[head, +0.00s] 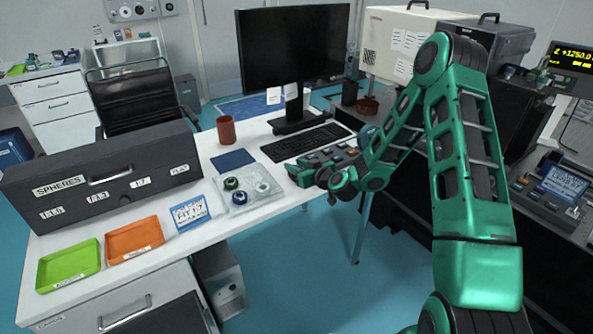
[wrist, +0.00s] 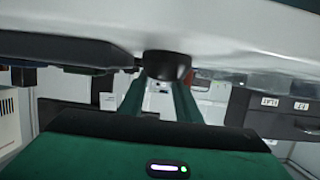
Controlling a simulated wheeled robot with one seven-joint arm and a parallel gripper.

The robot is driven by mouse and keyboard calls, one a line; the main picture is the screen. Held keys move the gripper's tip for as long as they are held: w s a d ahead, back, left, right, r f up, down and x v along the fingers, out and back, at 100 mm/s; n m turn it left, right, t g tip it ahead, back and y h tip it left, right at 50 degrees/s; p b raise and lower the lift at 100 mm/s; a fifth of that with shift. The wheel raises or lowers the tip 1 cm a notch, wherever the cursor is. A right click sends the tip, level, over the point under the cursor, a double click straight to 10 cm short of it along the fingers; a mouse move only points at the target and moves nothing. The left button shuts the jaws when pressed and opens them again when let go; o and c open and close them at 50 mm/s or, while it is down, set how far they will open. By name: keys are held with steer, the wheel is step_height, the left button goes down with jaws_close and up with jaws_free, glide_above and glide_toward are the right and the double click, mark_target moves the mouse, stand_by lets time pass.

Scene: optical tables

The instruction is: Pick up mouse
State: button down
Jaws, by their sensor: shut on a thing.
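My gripper (head: 298,172) is at the front edge of the white desk, just below the keyboard. In the wrist view its two green fingers (wrist: 160,84) reach up to a small dark rounded object, which looks like the mouse (wrist: 167,65), and are shut on it. The mouse is against or very close to the pale desk surface; I cannot tell if it touches. In the head view the gripper hides the mouse.
The black keyboard (head: 306,142) lies behind the gripper, below the monitor (head: 293,50). A clear tray with round parts (head: 246,205), a blue pad (head: 232,160) and a brown cup (head: 226,130) are to the left. Open floor lies in front.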

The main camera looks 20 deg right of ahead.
step_height(320, 180, up, 2)
steer(key=shift+r, duration=0.25)
steer(key=s+a+r, duration=0.3)
steer(key=a+r, duration=0.3)
steer(key=a, duration=0.5)
steer(key=shift+r, duration=0.35)
steer(key=shift+s+a, duration=0.1)
steer(key=c, duration=0.5)
jaws_free()
